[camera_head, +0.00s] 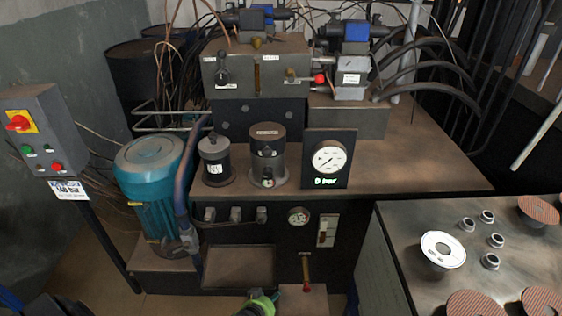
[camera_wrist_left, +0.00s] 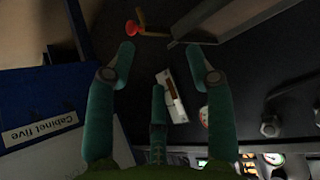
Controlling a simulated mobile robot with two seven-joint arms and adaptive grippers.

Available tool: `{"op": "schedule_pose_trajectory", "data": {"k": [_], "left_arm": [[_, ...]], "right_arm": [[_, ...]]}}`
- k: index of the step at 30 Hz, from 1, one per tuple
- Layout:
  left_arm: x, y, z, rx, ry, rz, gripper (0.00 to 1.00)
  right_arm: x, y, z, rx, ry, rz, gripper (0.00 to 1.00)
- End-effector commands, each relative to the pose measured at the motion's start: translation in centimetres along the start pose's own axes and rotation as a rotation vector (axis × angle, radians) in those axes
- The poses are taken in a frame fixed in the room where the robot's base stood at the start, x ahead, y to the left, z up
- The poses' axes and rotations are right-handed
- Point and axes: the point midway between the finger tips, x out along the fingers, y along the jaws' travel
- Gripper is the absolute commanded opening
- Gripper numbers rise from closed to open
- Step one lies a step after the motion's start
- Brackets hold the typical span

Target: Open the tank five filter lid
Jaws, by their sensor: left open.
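The brown-topped canister with a small label, likely the filter with its lid (camera_head: 267,131), stands upright on the tank top (camera_head: 400,165) beside a smaller labelled canister (camera_head: 215,160). The lid appears seated; its lettering is too small to read. A green part at the bottom of the head view may be this gripper. My right gripper is not in view.
A pressure gauge (camera_head: 328,159) stands right of the canister, and a valve block (camera_head: 255,72) behind. A teal motor (camera_head: 153,172) is at left. A bench (camera_head: 395,220) with discs stands at right. A red-handled drain (camera_head: 306,273) projects at the lower front. A blue cabinet surface (camera_wrist_left: 40,105) is close left.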

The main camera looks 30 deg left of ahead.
Motion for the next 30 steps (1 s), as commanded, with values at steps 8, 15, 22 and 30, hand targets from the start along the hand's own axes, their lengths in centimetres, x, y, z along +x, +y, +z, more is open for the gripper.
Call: {"op": "schedule_pose_trajectory", "data": {"k": [8, 15, 22, 30], "left_arm": [[-7.1, -6.7, -27.5, -0.216, 0.548, -0.103, 0.54], [-14.8, -10.2, -36.4, -0.312, 0.787, -0.142, 0.54], [-14.4, -10.9, -38.5, -0.319, 0.808, -0.146, 0.54], [-11.7, -11.8, -41.0, -0.318, 0.807, -0.145, 0.54]], "right_arm": [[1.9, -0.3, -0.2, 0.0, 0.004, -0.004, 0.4], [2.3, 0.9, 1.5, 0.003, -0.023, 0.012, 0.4], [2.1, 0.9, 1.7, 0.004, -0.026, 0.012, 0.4], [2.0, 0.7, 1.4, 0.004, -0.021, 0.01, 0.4]]}}
